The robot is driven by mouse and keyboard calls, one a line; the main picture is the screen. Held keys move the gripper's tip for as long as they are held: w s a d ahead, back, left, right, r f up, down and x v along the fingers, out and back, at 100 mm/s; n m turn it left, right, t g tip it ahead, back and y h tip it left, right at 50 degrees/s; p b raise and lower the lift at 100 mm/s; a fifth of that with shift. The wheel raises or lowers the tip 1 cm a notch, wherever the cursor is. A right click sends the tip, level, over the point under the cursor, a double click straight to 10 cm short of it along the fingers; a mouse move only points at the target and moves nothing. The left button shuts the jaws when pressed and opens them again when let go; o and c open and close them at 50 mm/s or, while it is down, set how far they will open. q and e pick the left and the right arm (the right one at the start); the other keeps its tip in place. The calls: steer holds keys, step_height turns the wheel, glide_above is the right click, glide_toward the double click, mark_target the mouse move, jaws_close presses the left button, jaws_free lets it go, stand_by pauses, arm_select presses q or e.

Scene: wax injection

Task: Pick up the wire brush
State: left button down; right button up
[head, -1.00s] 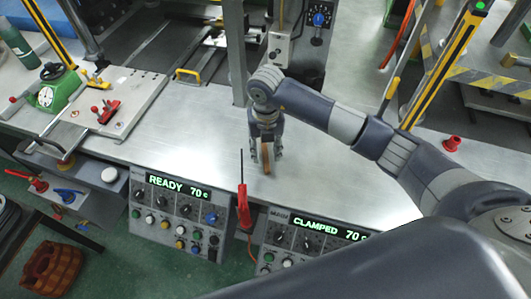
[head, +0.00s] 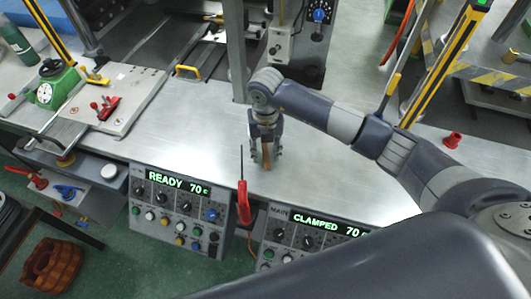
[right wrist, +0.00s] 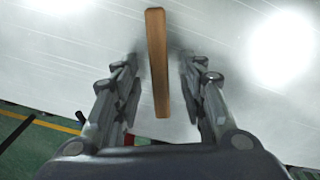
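The wire brush shows as a narrow brown wooden bar (head: 267,160) on the metal bench top. My right gripper (head: 265,152) points down at it, with one finger on each side. In the right wrist view the brush (right wrist: 157,60) runs lengthwise between the open fingers, with a gap on both sides; its bristles cannot be made out. In the head view the fingers partly hide the brush. My left gripper is not in view.
A red-handled tool (head: 243,200) with a thin dark shaft stands at the bench's front edge, close to my right gripper. Two control panels reading READY (head: 178,210) and CLAMPED (head: 300,240) line the front. A metal post (head: 236,50) rises behind. Bench right of the gripper is clear.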

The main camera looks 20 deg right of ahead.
jaws_close()
steer(key=shift+r, duration=0.1)
